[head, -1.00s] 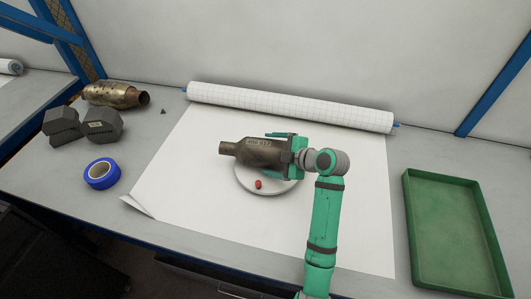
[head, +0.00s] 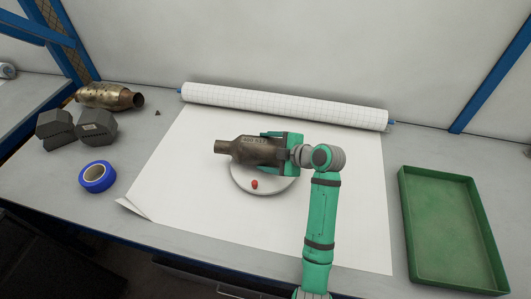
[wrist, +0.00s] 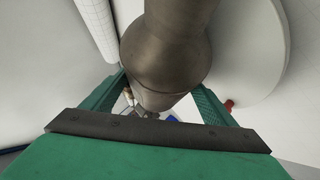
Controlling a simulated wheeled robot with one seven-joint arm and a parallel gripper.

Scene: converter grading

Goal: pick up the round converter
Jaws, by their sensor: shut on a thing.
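In the wrist view the converter (wrist: 165,45) runs between the two fingers. Whether it touches the disc or hangs just above it, I cannot tell. A second, brassy mottled converter (head: 105,96) lies at the back left.
A red button (head: 254,184) is on the disc's front. The disc stands on white paper (head: 180,170) unrolled from a roll (head: 285,105) at the back. Grey hexagonal weights (head: 97,128) and blue tape (head: 97,176) are left. A green tray (head: 450,230) at right is empty.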

